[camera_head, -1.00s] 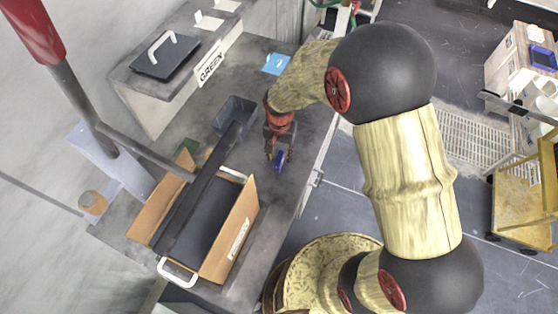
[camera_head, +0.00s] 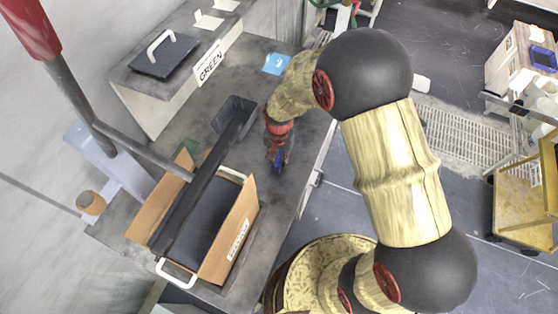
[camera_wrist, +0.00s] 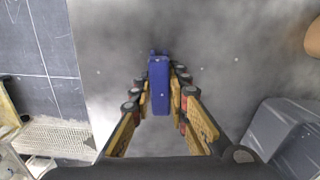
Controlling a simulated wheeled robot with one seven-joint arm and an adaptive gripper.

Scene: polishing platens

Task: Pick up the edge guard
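A blue oblong piece, which looks to be the edge guard (camera_wrist: 160,88), lies lengthwise between my fingers in the wrist view. My gripper (camera_wrist: 164,72) has its fingers drawn in close along both sides of it and looks shut on it. In the head view the blue edge guard (camera_head: 278,166) shows at the tip of my gripper (camera_head: 277,160), low over the grey bench top. I cannot tell whether it still rests on the bench.
A cardboard box (camera_head: 238,232) with a long dark bar across it stands left of my gripper. A dark grey bin (camera_head: 236,108) stands close by. A blue card (camera_head: 277,64) lies farther back. A raised ledge carries a GREEN label (camera_head: 209,65). The bench's right edge is near.

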